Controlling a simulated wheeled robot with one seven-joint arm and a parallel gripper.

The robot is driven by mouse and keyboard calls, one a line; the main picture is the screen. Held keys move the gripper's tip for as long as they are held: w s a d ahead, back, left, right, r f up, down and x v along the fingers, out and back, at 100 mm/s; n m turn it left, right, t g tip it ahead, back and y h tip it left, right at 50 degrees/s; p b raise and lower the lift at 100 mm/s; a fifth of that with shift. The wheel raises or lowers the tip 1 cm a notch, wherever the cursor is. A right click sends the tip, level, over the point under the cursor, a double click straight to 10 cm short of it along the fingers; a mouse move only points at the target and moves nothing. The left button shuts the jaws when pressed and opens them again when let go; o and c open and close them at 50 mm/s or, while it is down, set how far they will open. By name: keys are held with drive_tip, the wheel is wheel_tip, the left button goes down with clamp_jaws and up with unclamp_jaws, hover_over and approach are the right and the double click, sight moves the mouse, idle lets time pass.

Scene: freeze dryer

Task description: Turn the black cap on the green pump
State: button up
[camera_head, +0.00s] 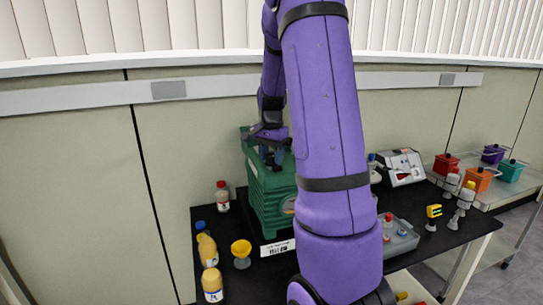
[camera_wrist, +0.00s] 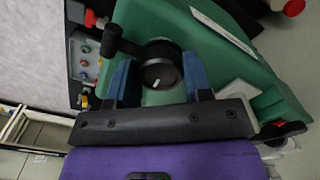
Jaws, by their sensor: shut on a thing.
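The green pump (camera_head: 270,200) stands on the black tabletop, partly hidden behind my purple arm. In the wrist view its green body (camera_wrist: 185,20) fills the upper middle. The black cap (camera_wrist: 159,72), round with a small white mark, sits on the pump between my fingers. My gripper (camera_wrist: 159,80) has its two blue fingers on either side of the cap and is shut on it. In the head view my gripper (camera_head: 275,155) is at the top of the pump, and the cap is hidden there.
Bottles (camera_head: 207,250), a yellow funnel (camera_head: 241,252) and a red-capped bottle (camera_head: 222,196) stand left of the pump. A grey tray (camera_head: 400,236) and a white device (camera_head: 402,167) are to the right. A black handle (camera_wrist: 112,42) lies close beside the cap.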

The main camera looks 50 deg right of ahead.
drive_tip(key=n, duration=1.4)
drive_tip(key=shift+n, duration=0.3)
drive_tip(key=n, duration=0.5)
drive_tip(key=shift+d, duration=0.1)
drive_tip(key=n, duration=0.5)
drive_tip(key=shift+n, duration=0.5)
drive_tip(key=o, duration=0.9)
